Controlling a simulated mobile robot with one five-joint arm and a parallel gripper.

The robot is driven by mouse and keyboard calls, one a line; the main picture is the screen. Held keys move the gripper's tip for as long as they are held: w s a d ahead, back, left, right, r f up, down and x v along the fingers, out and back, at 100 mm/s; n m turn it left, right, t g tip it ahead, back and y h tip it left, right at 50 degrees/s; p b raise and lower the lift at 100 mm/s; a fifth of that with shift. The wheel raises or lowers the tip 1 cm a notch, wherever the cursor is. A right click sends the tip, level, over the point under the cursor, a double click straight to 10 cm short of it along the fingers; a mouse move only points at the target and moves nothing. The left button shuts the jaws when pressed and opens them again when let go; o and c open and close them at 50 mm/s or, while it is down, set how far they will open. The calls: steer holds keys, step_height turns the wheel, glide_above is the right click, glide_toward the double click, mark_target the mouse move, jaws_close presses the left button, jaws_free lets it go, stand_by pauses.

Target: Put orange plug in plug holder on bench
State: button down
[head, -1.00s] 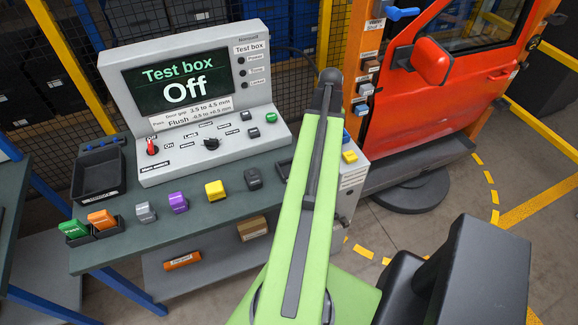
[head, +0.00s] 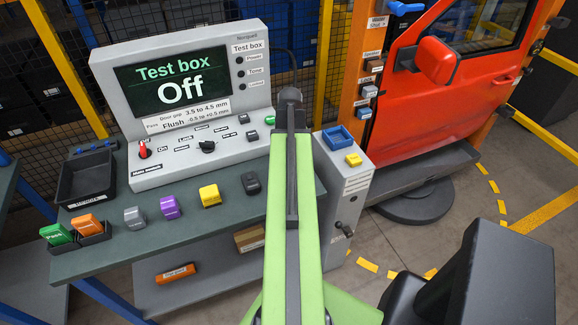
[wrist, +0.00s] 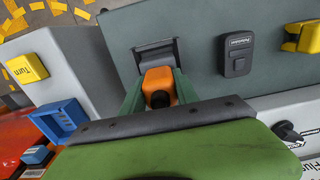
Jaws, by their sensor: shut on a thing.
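The orange plug (wrist: 157,79) is in the wrist view, between the two green fingers of my gripper (wrist: 158,88), which is shut on it. A dark plug holder (wrist: 154,48) with raised sides is on the bench (wrist: 200,25), just beyond the plug in the wrist view. The plug overlaps the holder's near side; I cannot tell whether it is inside or just above it. In the head view my green arm hides the gripper, the plug and the holder. The bench (head: 225,210) shows left of my arm.
The test box (head: 190,95), reading Off, stands at the back of the bench. A black remote-like block (head: 251,184), yellow (head: 210,196), purple (head: 171,207) and grey blocks line the front. A blue tray (head: 338,138) and yellow block (head: 354,160) are right of my arm.

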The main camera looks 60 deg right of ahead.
step_height(320, 180, down, 3)
steer(key=shift+r+b, duration=0.1)
steer(key=shift+b, duration=0.6)
steer(key=shift+r, duration=0.2)
steer(key=shift+f, duration=0.1)
steer(key=c, duration=1.4)
jaws_free()
steer(key=shift+f, duration=0.1)
steer(key=o, duration=0.5)
step_height(320, 180, up, 13)
steer(key=p, duration=1.2)
steer(key=shift+f+p, duration=0.15)
steer(key=shift+p, duration=0.2)
steer(key=shift+f, duration=0.1)
